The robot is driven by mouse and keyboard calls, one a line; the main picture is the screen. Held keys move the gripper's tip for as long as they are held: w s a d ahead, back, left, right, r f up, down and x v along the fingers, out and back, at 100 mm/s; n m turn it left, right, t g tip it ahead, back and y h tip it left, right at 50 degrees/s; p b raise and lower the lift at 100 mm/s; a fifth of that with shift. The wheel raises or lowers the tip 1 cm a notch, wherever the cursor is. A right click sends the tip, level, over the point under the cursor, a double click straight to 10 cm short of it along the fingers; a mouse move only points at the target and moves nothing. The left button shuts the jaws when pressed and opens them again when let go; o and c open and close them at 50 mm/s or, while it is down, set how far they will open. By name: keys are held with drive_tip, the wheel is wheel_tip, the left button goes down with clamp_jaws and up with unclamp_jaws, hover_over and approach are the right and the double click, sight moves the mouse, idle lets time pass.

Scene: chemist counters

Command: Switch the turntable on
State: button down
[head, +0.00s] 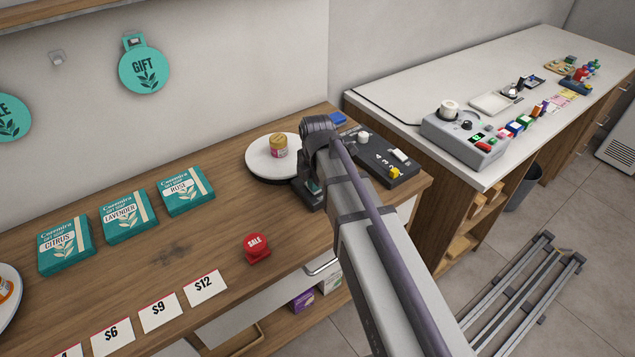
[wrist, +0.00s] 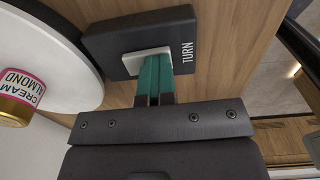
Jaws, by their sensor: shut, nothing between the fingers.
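The turntable (head: 258,168) is a round white disc on a dark base, on the wooden counter below my arm. A small jar with a pink label and gold lid (head: 279,147) stands on it. A dark switch box marked TURN (wrist: 112,48) has a pale rocker. My gripper (wrist: 154,62) is shut, its teal fingertips at the rocker and covering part of it. I cannot tell whether they touch or press it. In the head view my arm hides most of this spot.
A dark control box (head: 402,172) with knobs and buttons sits right of my gripper. Teal soap boxes (head: 128,216), a red SALE button (head: 257,247) and price cards (head: 160,312) lie left. A grey instrument (head: 468,140) stands on the other counter.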

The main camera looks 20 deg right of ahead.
drive_tip(key=shift+w+a+r, duration=0.15)
drive_tip(key=shift+w, duration=0.25)
drive_tip(key=shift+w+a+r, duration=0.1)
drive_tip(key=shift+w, duration=0.25)
wheel_tip(320, 180, up, 14)
drive_tip(key=s+p, duration=0.2)
drive_tip(key=p, duration=1.2)
drive_tip(key=shift+d, duration=0.35)
drive_tip(key=shift+w+f, duration=0.1)
